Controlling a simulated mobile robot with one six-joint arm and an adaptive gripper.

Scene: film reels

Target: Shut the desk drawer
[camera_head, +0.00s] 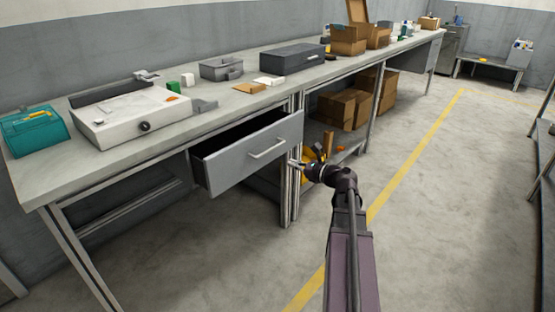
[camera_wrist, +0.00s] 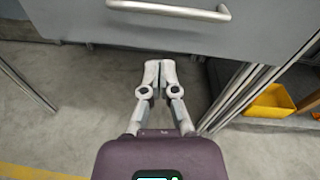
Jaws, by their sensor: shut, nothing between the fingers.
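The desk drawer (camera_head: 250,155) is grey and pulled well out from under the long workbench, with its dark inside showing behind the front panel. Its front (camera_wrist: 190,30) also fills the top of the wrist view. A metal bar handle (camera_head: 267,149) runs across the front; it shows in the wrist view (camera_wrist: 170,10) too. My gripper (camera_head: 296,163) is beside the right end of the drawer front in the head view. In the wrist view my gripper (camera_wrist: 160,66) has its fingertips together, empty, below the handle at the panel's lower edge. I cannot tell whether it touches the panel.
The workbench (camera_head: 50,180) carries a teal case (camera_head: 36,130), a white device (camera_head: 130,115) and a dark box (camera_head: 292,57). Bench legs stand right of the drawer. A yellow bin (camera_wrist: 268,101) and cardboard boxes (camera_head: 340,108) are under the bench. The floor (camera_head: 440,200) to the right is clear.

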